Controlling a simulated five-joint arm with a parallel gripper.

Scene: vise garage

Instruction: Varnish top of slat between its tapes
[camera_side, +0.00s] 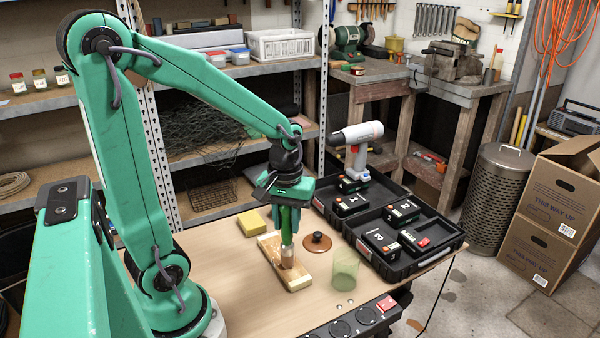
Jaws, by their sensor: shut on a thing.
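The slat (273,251) lies on the bench, running from back left to front right. It is light wood, with a pale tape band (299,284) across its near end; its far end also looks pale. My gripper (287,215) is above the slat, shut on an upright brush with a green handle (286,222) and a metal ferrule. The brush's brown bristles (287,260) are at the slat's top, around its middle, and seem to touch it. How much of the wood is coated I cannot tell.
A greenish see-through cup (345,268) and a brown lid with a black knob (317,243) stand right of the slat. A yellow sponge (254,222) lies behind it. A black tray (440,244) with numbered packs fills the right. A power strip (358,322) runs along the front.

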